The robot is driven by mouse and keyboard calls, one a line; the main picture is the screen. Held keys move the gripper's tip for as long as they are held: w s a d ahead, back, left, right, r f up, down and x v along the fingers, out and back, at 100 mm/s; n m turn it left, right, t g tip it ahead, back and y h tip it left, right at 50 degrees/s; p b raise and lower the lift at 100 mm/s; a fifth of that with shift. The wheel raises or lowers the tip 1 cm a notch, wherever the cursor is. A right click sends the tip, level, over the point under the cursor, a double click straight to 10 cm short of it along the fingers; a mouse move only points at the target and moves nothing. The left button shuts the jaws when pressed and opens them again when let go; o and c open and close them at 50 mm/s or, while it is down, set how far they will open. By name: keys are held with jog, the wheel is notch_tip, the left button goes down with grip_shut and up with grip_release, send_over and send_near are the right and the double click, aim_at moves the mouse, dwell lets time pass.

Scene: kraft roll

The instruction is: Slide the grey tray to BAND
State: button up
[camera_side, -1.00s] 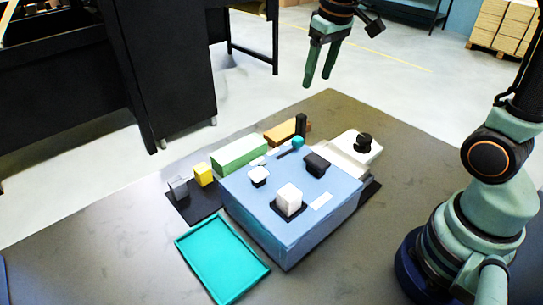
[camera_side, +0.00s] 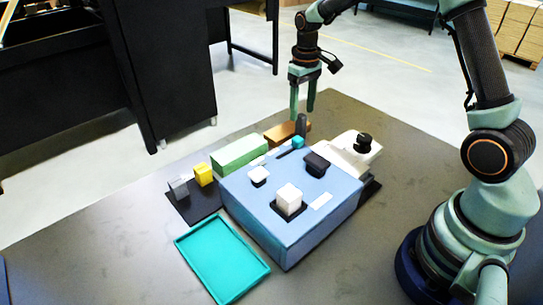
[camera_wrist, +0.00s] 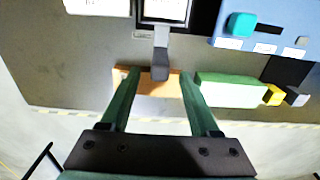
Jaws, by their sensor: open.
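My gripper (camera_side: 302,112) is open and points down above the back of the table. Its two fingers (camera_wrist: 159,76) also show in the wrist view. A dark grey upright handle (camera_side: 301,125) stands just below the fingertips. In the wrist view this grey handle (camera_wrist: 160,66) appears between the fingers, with a paler stem leading to a black-framed white part (camera_wrist: 165,9), cut by the top edge. I cannot tell whether the fingers touch it. No clearly separate grey tray shows, and the label words are too small to read, so I cannot tell which is BAND.
A blue box (camera_side: 265,210) carries several small knobs. Orange (camera_side: 279,134) and green (camera_side: 238,153) blocks lie behind it. Yellow (camera_side: 203,174) and grey (camera_side: 179,188) blocks stand left. A teal tray (camera_side: 184,240) lies at front. A pale unit (camera_side: 340,150) stands right.

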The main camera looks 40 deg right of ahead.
aim_at(301, 126)
notch_tip(301, 126, down, 6)
jog(key=shift+f, duration=0.15)
dwell(0.3)
grip_shut()
dwell(1.3)
